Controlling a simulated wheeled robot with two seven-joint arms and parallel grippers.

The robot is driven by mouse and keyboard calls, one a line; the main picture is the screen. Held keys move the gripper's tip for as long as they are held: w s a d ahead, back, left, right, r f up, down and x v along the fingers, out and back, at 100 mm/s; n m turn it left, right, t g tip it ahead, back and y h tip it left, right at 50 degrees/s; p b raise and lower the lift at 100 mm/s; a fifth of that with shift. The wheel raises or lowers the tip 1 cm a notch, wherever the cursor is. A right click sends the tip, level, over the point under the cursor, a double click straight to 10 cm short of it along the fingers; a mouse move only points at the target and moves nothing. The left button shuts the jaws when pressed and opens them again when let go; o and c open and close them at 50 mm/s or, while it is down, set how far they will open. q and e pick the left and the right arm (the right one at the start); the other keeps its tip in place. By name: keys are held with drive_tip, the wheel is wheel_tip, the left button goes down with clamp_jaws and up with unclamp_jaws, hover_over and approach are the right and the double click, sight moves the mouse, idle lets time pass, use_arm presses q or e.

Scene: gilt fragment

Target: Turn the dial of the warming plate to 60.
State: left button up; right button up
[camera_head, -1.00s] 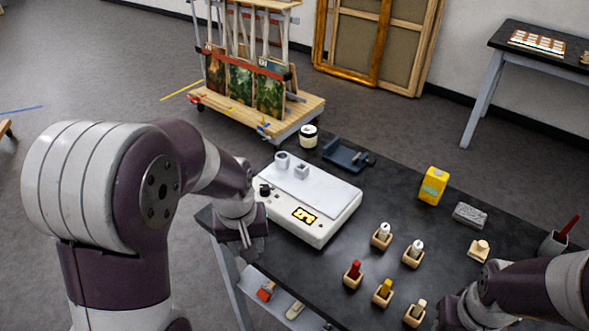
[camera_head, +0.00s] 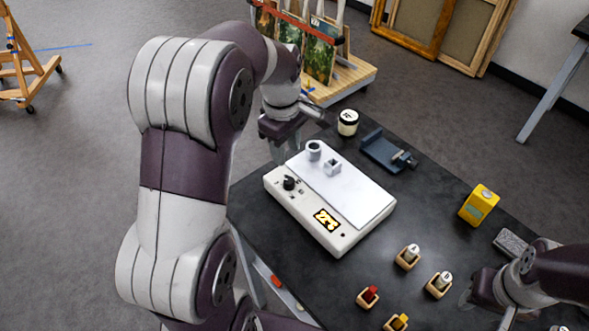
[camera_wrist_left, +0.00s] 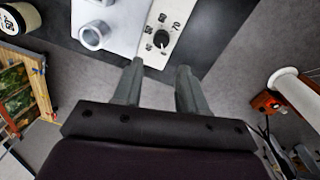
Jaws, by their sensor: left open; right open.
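The warming plate (camera_head: 360,200) is a white box with a pale top on the dark table. Its black dial (camera_head: 289,183) is at the left end of the front panel, with a lit display (camera_head: 327,220) whose digits I cannot read surely. In the left wrist view the dial (camera_wrist_left: 161,39) has small printed numbers around it and lies just beyond my fingertips. My left gripper (camera_head: 284,152) is open and empty at the plate's back left corner, apart from the dial; its fingers also show in the wrist view (camera_wrist_left: 160,68). My right gripper (camera_head: 487,304) is open at lower right.
Bottles in wooden holders (camera_head: 408,256) are at front right.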

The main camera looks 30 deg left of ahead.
sight(288, 181)
use_arm(q)
drive_tip(key=f, duration=0.9)
drive_tip(key=shift+w+f+p, duration=0.3)
drive_tip(key=shift+f+p, duration=0.1)
drive_tip(key=shift+s+f, duration=0.15)
drive_tip(key=shift+f, duration=0.25)
clamp_jaws()
